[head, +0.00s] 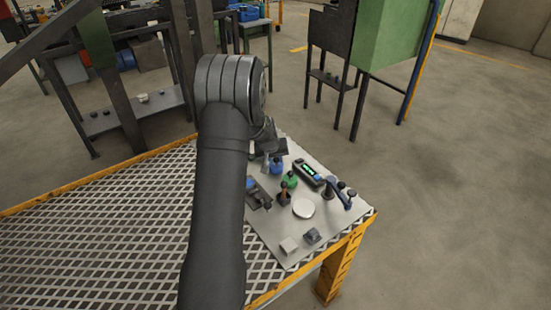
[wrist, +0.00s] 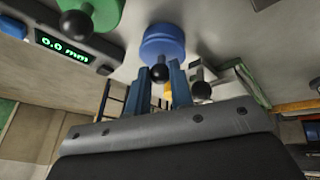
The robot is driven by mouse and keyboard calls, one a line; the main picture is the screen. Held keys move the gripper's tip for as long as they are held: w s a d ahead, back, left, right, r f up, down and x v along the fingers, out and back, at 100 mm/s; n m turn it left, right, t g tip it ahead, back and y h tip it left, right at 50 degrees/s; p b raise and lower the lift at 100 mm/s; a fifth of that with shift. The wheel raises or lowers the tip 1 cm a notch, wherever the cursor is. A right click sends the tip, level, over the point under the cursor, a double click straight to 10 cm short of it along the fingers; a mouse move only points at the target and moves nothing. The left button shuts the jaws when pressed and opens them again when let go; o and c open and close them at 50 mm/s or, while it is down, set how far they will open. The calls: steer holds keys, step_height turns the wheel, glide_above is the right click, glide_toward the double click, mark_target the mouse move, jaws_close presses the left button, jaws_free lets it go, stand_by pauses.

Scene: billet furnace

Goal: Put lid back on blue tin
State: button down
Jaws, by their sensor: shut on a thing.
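The blue tin (head: 277,167) stands on the grey plate at the far part of the worktop. In the wrist view a blue round body (wrist: 163,42) carries a black ball knob (wrist: 159,73). My gripper (wrist: 160,82) is shut with its two blue-grey fingers on either side of this knob. I cannot tell where the lid ends and the tin begins, or whether the lid is seated. In the head view my gripper (head: 267,161) is beside the blue tin, largely hidden by my arm.
A green tin (head: 290,180) with a black knob stands close by, next to a gauge (head: 309,173) reading 0.0 mm. A brown knobbed piece (head: 284,196), a white disc (head: 303,208), a dark blue clamp (head: 338,191) and small blocks (head: 289,245) share the plate (head: 268,231).

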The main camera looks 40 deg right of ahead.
steer(key=c, duration=0.7)
jaws_free()
steer(key=shift+r, duration=3.5)
jaws_close()
